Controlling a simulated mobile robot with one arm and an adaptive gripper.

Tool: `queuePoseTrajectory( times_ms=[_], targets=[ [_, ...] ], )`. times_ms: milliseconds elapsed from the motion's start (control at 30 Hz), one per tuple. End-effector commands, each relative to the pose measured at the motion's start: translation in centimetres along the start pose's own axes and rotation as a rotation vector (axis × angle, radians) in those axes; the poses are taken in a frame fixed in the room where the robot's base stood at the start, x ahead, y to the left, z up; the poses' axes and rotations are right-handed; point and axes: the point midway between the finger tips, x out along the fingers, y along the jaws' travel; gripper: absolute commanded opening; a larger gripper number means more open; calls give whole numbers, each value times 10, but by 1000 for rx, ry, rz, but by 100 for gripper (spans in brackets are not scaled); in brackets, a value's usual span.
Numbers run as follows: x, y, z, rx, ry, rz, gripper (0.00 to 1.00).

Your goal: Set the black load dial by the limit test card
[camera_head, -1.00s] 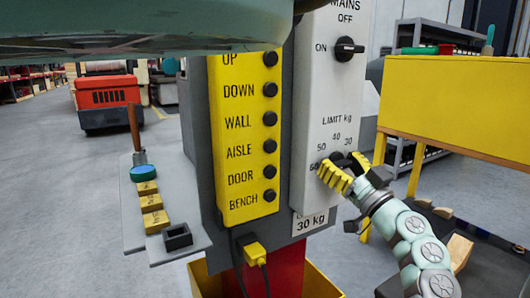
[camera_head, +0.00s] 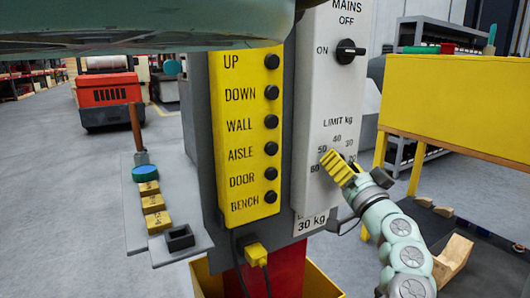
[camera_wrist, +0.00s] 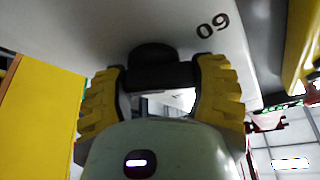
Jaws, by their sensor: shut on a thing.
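The black load dial (camera_wrist: 155,72) sits on the grey-white panel under the words LIMIT kg, with the numbers 60, 50, 40 and 30 around it. My gripper (camera_wrist: 158,85) has its yellow ribbed fingers on either side of the dial in the wrist view, shut on it. In the head view my gripper (camera_head: 338,168) covers the dial, so where its pointer stands is hidden. The limit test card (camera_head: 311,223) reads 30 kg and hangs at the bottom of the panel, below the dial.
The black MAINS switch (camera_head: 347,50) is above the dial. A yellow button panel (camera_head: 246,140) stands to the left. A yellow cabinet (camera_head: 455,105) is at the right. A grey shelf (camera_head: 160,220) at the left holds yellow blocks.

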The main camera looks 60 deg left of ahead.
Motion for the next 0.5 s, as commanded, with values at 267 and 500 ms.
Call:
queuePoseTrajectory(
  times_ms=[267, 500],
  targets=[
    [2, -2, -7, 247, 3, 104, 27],
    [2, -1, -8, 457, 3, 192, 27]
  ],
)
